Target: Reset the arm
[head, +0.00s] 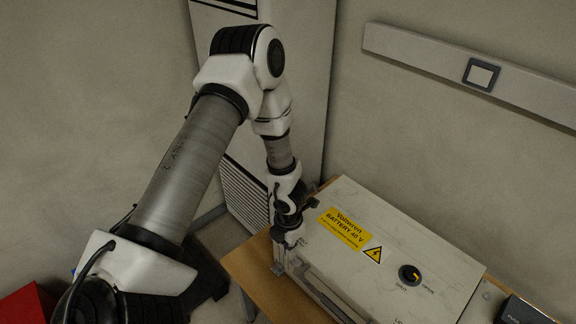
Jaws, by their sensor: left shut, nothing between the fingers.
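My left arm (190,165) comes in from the lower left, rises to a bent elbow and hangs down toward the battery box. The battery box (400,250) is pale with a yellow label (343,228), a warning triangle and a dark rotary switch (409,275). My right gripper is not in view.
The box stands on a wooden table (250,272). A tall pale cabinet (300,90) stands behind my arm. A wall rail (500,84) with a socket runs at upper right. A red object (28,304) is at lower left, and a dark device (524,311) at lower right.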

